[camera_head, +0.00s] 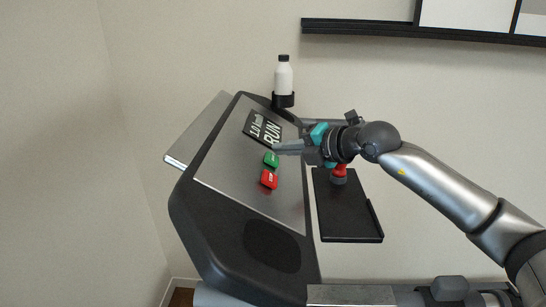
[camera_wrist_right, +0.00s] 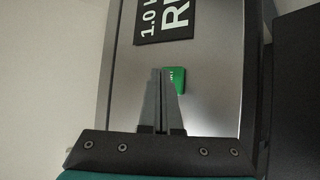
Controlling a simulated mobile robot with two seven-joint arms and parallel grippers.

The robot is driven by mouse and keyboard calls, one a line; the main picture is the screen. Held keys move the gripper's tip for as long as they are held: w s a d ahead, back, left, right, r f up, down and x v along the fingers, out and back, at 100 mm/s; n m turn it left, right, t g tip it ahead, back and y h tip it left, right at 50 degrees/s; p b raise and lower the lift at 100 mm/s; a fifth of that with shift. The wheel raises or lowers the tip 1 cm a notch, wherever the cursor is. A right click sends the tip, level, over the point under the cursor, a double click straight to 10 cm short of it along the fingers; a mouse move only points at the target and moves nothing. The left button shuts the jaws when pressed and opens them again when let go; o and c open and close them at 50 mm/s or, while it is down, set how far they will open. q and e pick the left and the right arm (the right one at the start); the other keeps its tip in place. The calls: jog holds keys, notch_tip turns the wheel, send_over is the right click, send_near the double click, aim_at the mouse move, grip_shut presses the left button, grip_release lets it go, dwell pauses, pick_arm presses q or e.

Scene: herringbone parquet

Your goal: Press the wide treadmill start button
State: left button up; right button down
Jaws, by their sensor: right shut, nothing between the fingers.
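The treadmill console (camera_head: 228,180) is a tilted grey panel in a black housing. On it sit a green button (camera_head: 271,159), a red STOP button (camera_head: 269,179) below it, and a black display (camera_head: 263,129) reading "1.0" and "RUN". My right gripper (camera_head: 276,148) is shut and empty, its fingertips just above the green button in the head view. In the right wrist view the shut fingers (camera_wrist_right: 160,75) partly cover the green button (camera_wrist_right: 177,80); whether they touch it I cannot tell. My left gripper is not in view.
A white bottle (camera_head: 284,76) stands in a holder at the console's top edge. A black tray (camera_head: 343,210) with a red object (camera_head: 339,172) on it lies right of the console. A black-framed shelf or panel (camera_head: 380,28) is on the wall.

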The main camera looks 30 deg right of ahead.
jog(key=shift+r, duration=0.1)
jog(key=shift+s+d+r+p, duration=0.15)
jog(key=shift+s+d+r, duration=0.2)
jog(key=shift+r, duration=0.35)
jog(key=shift+s+d+r+p, duration=0.15)
jog(key=shift+d+r, duration=0.3)
jog(key=shift+r, duration=0.25)
jog(key=shift+s+d+r+p, duration=0.1)
jog(key=shift+s+d+r, duration=0.25)
jog(key=shift+r, duration=0.35)
jog(key=shift+w, duration=0.1)
